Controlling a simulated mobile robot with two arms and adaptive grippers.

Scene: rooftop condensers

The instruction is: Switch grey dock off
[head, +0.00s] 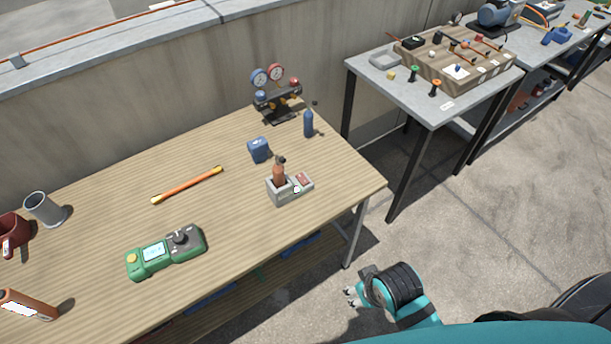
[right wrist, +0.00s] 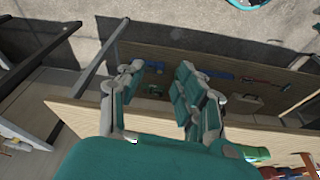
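The grey dock (head: 288,194) stands near the right end of the wooden table in the head view. A brown-orange handheld tool (head: 279,172) stands upright in its left part. A red switch (head: 304,179) is on its right part, and a small pale green spot shows on its front. I cannot tell the switch's position. My right gripper (head: 352,298) is off the table's front edge, below and right of the dock, touching nothing. In the right wrist view its two teal fingers (right wrist: 158,78) are wide apart with nothing between them. My left gripper is not in view.
The table (head: 110,215) also holds a blue block (head: 258,149), a blue bottle (head: 308,124), a gauge set (head: 277,95), an orange rod (head: 187,184) and a green meter (head: 166,251). Tabletop in front of the dock is clear. A grey side table (head: 440,112) stands at right.

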